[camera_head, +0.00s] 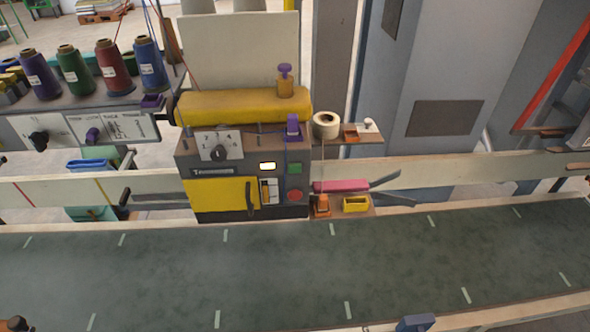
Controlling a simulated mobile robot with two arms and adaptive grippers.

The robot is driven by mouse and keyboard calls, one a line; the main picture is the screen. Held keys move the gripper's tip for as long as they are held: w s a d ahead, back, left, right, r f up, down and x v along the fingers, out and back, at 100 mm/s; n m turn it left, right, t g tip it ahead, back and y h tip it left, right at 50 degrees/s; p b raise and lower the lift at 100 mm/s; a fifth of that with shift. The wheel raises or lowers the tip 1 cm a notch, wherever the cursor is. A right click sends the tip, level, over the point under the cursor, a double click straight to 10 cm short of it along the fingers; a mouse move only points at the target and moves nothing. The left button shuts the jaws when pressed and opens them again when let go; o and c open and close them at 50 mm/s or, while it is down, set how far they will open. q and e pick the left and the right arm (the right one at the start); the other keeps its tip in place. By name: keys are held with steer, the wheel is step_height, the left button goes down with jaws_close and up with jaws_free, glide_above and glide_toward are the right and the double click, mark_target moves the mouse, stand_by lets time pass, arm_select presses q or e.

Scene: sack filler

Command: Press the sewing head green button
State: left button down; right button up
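The sewing head (240,150) is a yellow and dark grey machine standing behind the conveyor, near the middle of the view. Nothing covers the green button. Neither of my grippers shows in this view.
A dark green conveyor belt (280,265) with pale marks runs across the front and is empty. Thread spools (110,65) stand on a shelf at left. A small shelf with a white tape roll (325,124) and a lower tray with a yellow bin (355,204) adjoin the head at right.

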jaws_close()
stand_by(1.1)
